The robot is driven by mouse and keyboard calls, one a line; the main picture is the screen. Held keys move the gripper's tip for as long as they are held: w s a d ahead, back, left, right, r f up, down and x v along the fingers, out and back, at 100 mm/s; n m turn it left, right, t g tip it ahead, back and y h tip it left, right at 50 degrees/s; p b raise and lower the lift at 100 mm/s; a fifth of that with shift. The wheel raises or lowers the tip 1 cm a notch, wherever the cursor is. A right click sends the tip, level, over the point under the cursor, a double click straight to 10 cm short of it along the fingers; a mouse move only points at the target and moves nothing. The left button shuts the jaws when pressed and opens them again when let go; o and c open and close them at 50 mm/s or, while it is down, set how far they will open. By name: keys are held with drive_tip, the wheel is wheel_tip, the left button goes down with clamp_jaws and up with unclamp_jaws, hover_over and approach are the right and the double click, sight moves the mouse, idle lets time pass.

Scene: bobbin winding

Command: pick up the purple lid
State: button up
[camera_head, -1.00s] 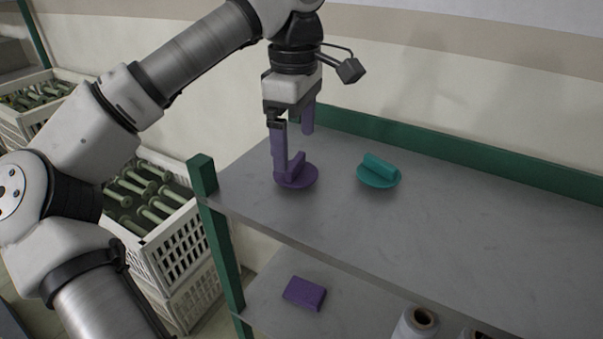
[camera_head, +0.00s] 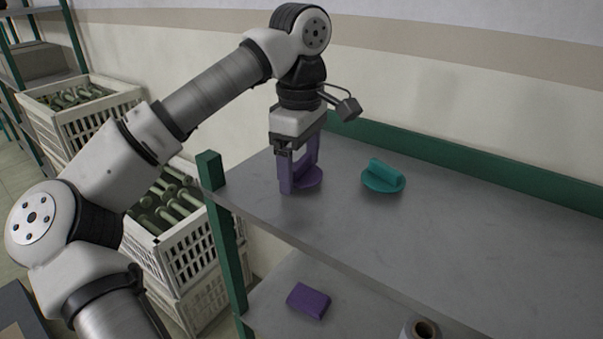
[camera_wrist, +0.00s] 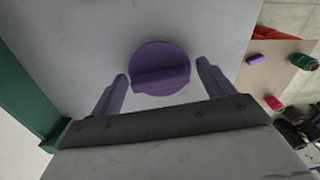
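The purple lid (camera_head: 309,177) is a round disc with a raised bar handle. It lies on the grey upper shelf near its left end. It also shows in the wrist view (camera_wrist: 160,67), between and just ahead of the fingertips. My gripper (camera_head: 300,176) points down at the lid, and its purple fingers stand apart on either side of it. In the wrist view the fingers of my gripper (camera_wrist: 163,72) are open with a gap to the handle on both sides. In the head view the near finger hides part of the lid.
A teal lid (camera_head: 383,177) lies to the right on the same shelf (camera_head: 470,230). A green post (camera_head: 209,170) stands at the shelf's left corner and a green rail (camera_head: 450,152) runs along the back. A purple block (camera_head: 309,300) lies on the lower shelf. White crates (camera_head: 185,245) stand left.

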drive_tip(key=c, duration=0.7)
drive_tip(key=shift+r, duration=0.1)
